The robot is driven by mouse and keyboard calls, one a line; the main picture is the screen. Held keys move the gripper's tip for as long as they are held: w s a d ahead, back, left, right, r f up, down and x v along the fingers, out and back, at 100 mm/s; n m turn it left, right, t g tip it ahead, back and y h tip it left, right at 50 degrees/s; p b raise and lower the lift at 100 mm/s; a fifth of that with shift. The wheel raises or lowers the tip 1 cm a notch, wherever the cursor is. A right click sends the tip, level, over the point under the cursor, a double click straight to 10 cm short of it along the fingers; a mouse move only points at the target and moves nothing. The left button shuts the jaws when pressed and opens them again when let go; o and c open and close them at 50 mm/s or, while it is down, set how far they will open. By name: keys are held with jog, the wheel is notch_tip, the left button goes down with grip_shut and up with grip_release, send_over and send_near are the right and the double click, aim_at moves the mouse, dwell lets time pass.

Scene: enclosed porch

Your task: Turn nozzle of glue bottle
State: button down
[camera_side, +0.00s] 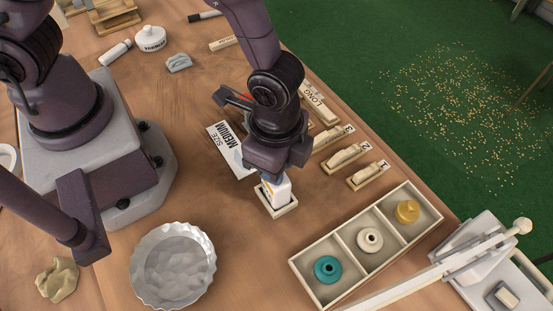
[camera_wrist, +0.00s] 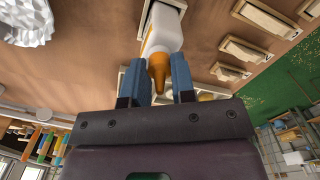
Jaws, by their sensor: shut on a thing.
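The glue bottle (camera_side: 277,192) is white and stands upright in a shallow cream holder (camera_side: 279,211) on the wooden table. In the wrist view the white bottle body (camera_wrist: 164,28) shows with its orange tapered nozzle (camera_wrist: 158,70) pointing toward the camera. My gripper (camera_wrist: 159,62) is over the bottle from above, its two blue fingers on either side of the nozzle and shut on it. In the side view my gripper (camera_side: 275,172) hides the nozzle and the bottle's top.
A three-part tray (camera_side: 292,263) with teal, white and gold spools lies to the right front. Wooden holders (camera_side: 346,156) line the table's right edge. A "SIZE MEDIUM" card (camera_side: 224,146) is close left of my gripper. A fluted metal bowl (camera_side: 173,265) sits front left.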

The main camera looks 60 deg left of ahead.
dwell(0.7)
jog(key=c, duration=0.9)
grip_release()
notch_tip(320, 180, up, 13)
